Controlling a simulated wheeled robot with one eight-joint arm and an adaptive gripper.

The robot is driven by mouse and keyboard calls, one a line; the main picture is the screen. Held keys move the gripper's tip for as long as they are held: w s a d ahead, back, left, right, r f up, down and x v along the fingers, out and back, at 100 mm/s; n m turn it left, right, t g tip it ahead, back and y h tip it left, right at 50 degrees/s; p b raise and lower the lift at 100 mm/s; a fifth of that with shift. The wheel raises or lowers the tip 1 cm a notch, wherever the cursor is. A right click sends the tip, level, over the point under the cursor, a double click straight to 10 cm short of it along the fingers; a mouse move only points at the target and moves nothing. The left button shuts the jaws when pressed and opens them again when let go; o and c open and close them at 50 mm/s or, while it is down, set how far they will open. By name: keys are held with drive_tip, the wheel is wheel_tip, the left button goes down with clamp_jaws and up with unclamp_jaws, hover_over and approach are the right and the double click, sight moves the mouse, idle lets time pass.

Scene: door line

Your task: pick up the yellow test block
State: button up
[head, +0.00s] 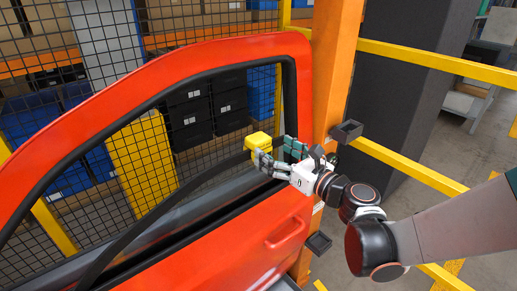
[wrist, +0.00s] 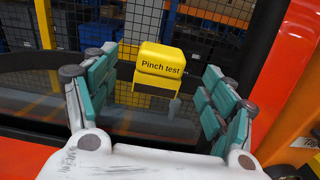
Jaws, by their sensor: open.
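The yellow test block (wrist: 160,62), marked "Pinch test", is in the upper middle of the wrist view, beyond and between my fingers. In the head view the yellow block (head: 258,140) shows at the window opening of the red door, just above and left of my fingertips. My gripper (head: 275,158) reaches toward it from the right, in front of the door's window opening. In the wrist view my gripper (wrist: 158,88) has its two fingers wide apart, with nothing held between them. What the block rests on is not clear.
The red car door (head: 285,215) fills the left and middle, its window frame around my gripper's area. An orange post (head: 337,70) stands close right of my gripper, with dark brackets (head: 346,131). Mesh fencing (head: 160,165) and shelves with bins lie behind.

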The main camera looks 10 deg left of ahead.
sight(264, 142)
drive_tip(key=shift+b+x, duration=0.35)
drive_tip(key=shift+x, duration=3.55)
drive_tip(key=shift+d+r, duration=0.15)
drive_tip(key=shift+r, duration=0.1)
drive_tip(key=c, duration=1.5)
drive_tip(key=shift+o, duration=0.2)
